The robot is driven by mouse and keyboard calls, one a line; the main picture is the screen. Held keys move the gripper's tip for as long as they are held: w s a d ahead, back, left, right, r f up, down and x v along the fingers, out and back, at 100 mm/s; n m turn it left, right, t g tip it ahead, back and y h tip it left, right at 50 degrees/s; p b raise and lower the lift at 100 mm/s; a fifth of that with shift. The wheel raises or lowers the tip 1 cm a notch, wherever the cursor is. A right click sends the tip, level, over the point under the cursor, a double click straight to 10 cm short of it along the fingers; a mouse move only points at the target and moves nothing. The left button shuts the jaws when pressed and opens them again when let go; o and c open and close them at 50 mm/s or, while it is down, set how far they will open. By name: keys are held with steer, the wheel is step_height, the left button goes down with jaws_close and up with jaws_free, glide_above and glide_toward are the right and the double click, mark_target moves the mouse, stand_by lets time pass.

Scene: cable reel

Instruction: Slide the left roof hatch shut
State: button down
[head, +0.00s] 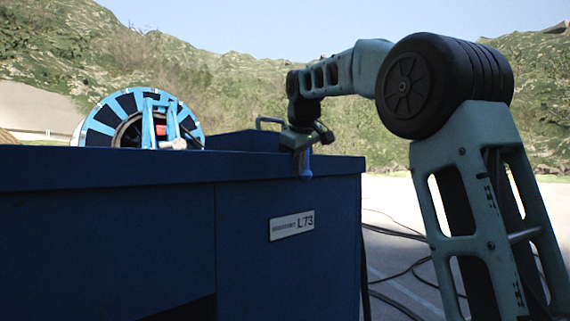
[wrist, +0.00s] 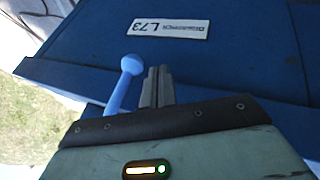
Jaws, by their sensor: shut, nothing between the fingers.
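The blue cabinet (head: 120,230) with an L73 plate fills the lower left of the head view. My gripper (head: 300,150) is at the top edge near its right corner, pointing down. A light blue handle with a round knob (wrist: 131,64) stands just left of my shut, empty fingers (wrist: 157,85) in the wrist view; a small gap shows between them. A bit of light blue also shows beside my gripper in the head view (head: 306,168). I cannot make out the left roof hatch for certain; the roof surface is hidden by the cabinet's edge.
A blue-and-black cable reel (head: 110,120) stands behind the cabinet at left. Black cables (head: 400,275) lie on the pale ground at right.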

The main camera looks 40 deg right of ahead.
steer(key=a+b+v, duration=0.1)
steer(key=v, duration=0.9)
steer(key=shift+a+b, duration=0.2)
steer(key=shift+b, duration=0.1)
steer(key=s+a+f+n+g+y+b, duration=0.1)
steer(key=s+a+f+n+y+b, duration=0.15)
steer(key=a+f, duration=1.2)
steer(key=s+a+f+n+g+y+b, duration=0.15)
steer(key=a+f+b, duration=0.25)
steer(key=a+f, duration=1)
steer(key=s+a+f+g+b, duration=0.1)
steer(key=s+f+b, duration=0.1)
steer(key=s+f, duration=1.1)
steer(key=s+a+f+n+g+b, duration=0.1)
steer(key=s+a+f+g+b, duration=0.1)
steer(key=s+f, duration=1)
step_height(320, 180, down, 3)
steer(key=shift+s+r+b, duration=0.1)
steer(key=shift+s+b, duration=0.3)
steer(key=shift+b, duration=0.2)
